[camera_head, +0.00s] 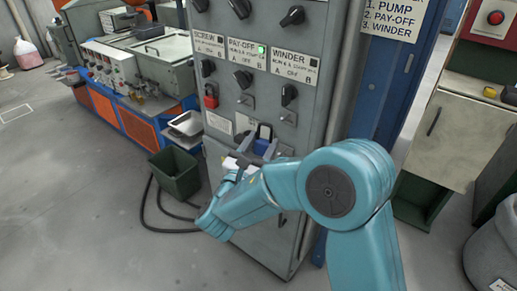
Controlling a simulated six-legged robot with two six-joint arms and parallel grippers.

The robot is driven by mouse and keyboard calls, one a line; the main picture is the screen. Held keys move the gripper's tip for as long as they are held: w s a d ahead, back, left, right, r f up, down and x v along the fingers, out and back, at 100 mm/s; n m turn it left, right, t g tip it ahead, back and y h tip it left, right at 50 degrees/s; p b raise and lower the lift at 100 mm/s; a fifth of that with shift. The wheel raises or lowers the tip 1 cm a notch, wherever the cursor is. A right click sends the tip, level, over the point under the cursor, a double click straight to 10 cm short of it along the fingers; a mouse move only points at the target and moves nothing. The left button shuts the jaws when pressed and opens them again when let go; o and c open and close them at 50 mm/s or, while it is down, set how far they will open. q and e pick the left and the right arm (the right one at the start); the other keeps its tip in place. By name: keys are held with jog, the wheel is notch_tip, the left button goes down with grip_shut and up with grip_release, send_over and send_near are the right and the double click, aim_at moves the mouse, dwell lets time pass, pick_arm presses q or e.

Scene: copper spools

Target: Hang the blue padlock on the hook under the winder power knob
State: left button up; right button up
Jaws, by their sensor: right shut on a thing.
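The blue padlock (263,132) is in front of the grey cabinet (310,160), low on its front. My right gripper (257,144) is shut on it, with the fingers hiding part of its body. The winder power knob (289,93) is black and sits under the WINDER label (294,65). Its hook (288,117) is on a small plate just below the knob. The padlock is below and to the left of this hook, apart from it in the picture. My left gripper is not in view.
A red padlock (210,101) hangs under the leftmost knob. The pay-off knob (243,79) has its own hook plate (245,100). A dark green bin (175,173) and a black cable (147,218) are on the floor to the left. A blue post (397,80) stands right of the cabinet.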

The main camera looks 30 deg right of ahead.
aim_at(268, 140)
jog(key=shift+s+r, duration=0.25)
jog(key=shift+r, duration=0.15)
jog(key=shift+w+d+f, duration=0.3)
jog(key=shift+w+d, duration=0.25)
jog(key=shift+w, duration=0.05)
jog(key=shift+d, duration=0.3)
jog(key=shift+d+r+p, duration=0.1)
jog(key=shift+d+p, duration=0.2)
jog(key=shift+d, duration=0.15)
jog(key=shift+w+d+f, duration=0.2)
jog(key=shift+w+d, duration=0.25)
jog(key=shift+d, duration=0.1)
jog(key=shift+w+d+f+b, duration=0.15)
jog(key=shift+w+d+f, duration=0.15)
jog(key=shift+d, duration=0.5)
jog(key=shift+w+d+f+b, duration=0.2)
jog(key=shift+w+d, duration=0.1)
jog(key=shift+d, duration=0.45)
jog(key=shift+w+d+f+b, duration=0.1)
jog(key=shift+w+d+f, duration=0.2)
jog(key=shift+d, duration=0.5)
